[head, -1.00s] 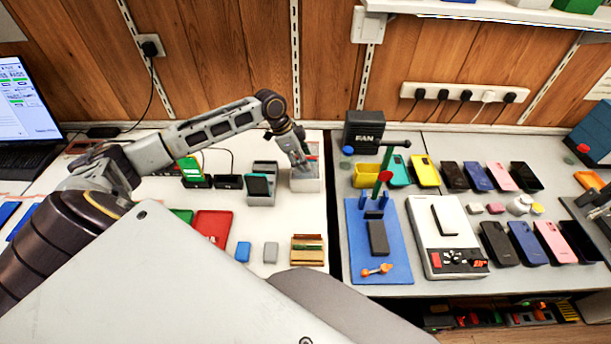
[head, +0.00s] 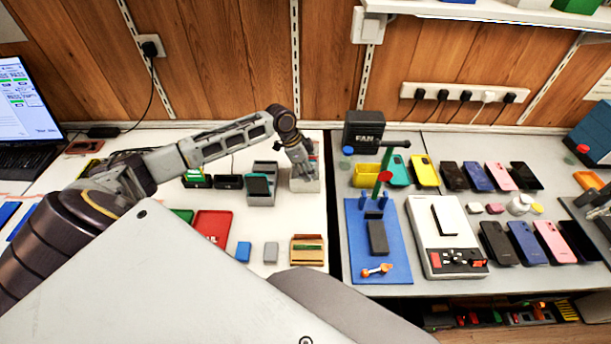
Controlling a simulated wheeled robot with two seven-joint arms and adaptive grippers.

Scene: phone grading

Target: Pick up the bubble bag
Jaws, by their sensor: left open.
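My left gripper (head: 306,166) reaches in from the left and points down over a small white box (head: 306,185) at the back of the white table. It is open. Its fingertips are at the box's opening, and a bit of red and blue shows beside them. I cannot make out a bubble bag for certain; the gripper hides most of the box's contents.
A grey stand with a dark phone (head: 258,186) is just left of the box. A red tray (head: 212,226), a blue block (head: 243,252) and a wooden holder (head: 307,250) lie nearer. A black FAN box (head: 364,131) and a blue mat (head: 357,262) are to the right.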

